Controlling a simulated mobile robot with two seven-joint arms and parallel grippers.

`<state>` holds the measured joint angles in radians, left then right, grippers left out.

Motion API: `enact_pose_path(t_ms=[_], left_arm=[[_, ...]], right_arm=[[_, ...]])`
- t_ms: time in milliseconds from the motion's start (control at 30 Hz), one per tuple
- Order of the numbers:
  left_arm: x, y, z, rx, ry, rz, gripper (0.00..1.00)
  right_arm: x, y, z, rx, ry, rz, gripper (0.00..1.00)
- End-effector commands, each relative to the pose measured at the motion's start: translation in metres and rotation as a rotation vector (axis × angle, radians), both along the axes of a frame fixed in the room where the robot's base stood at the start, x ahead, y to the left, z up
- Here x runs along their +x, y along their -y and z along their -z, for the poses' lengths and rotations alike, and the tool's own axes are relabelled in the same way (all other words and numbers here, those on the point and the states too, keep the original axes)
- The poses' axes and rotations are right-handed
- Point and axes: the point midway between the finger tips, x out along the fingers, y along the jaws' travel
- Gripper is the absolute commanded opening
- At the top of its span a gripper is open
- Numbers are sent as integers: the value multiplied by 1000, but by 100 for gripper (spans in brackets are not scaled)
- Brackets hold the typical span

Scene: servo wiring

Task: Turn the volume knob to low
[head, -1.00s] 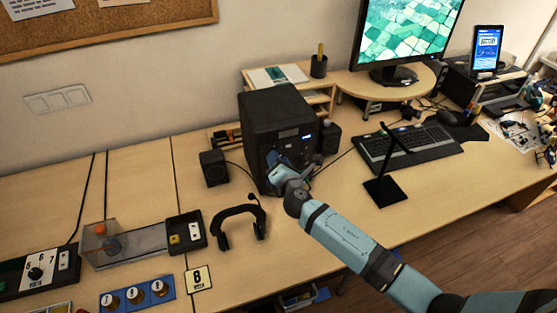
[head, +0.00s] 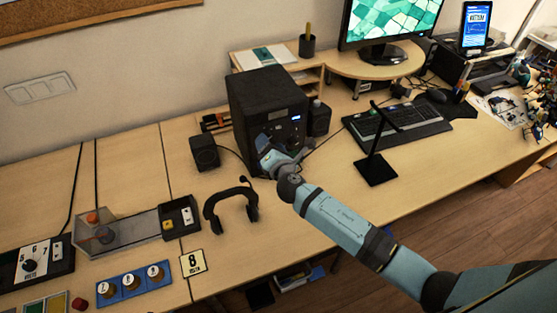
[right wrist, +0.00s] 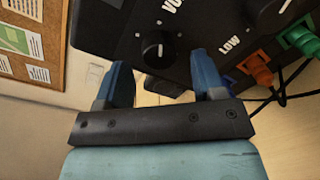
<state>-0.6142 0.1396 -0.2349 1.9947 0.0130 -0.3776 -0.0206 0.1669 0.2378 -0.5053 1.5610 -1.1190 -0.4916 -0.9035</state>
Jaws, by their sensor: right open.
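A black box-shaped unit (head: 262,98) stands on the desk, with a front panel that has a small lit display. In the right wrist view, its dark round volume knob (right wrist: 158,49) has a white pointer line, below lettering starting "VO" and left of the word "LOW" (right wrist: 229,44). My right gripper (right wrist: 160,60) is open, its two blue fingers on either side of the knob in the picture. I cannot tell whether they touch it. In the head view, my right gripper (head: 268,148) is at the unit's lower front and hides part of the panel. My left gripper is not in view.
Orange and green plugs (right wrist: 262,76) with cables stick out of the panel near the fingers. Small speakers stand at both sides of the unit, including the left one (head: 204,152). A headset (head: 230,204) and a lamp (head: 376,168) are nearby on the desk.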

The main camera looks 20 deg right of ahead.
Motion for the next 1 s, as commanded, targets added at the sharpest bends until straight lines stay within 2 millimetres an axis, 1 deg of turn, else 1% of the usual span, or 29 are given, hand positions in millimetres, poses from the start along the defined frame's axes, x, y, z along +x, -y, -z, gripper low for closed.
enact_pose_path(t_ms=[300, 400, 500, 600, 700, 1000], left_arm=[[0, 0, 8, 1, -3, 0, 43], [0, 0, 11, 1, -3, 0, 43], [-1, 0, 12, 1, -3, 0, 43], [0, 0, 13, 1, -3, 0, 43], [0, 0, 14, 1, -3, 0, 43], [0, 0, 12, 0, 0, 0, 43]], right_arm=[[-72, 0, -2, -1, -1, 0, 63], [-92, 0, -3, 0, -2, -1, 63], [-108, 0, -5, 0, -1, 1, 63], [-118, 0, -6, -1, -1, 1, 63], [-123, 1, -7, -2, 1, 1, 63], [-124, 1, -7, -2, 1, 1, 63]])
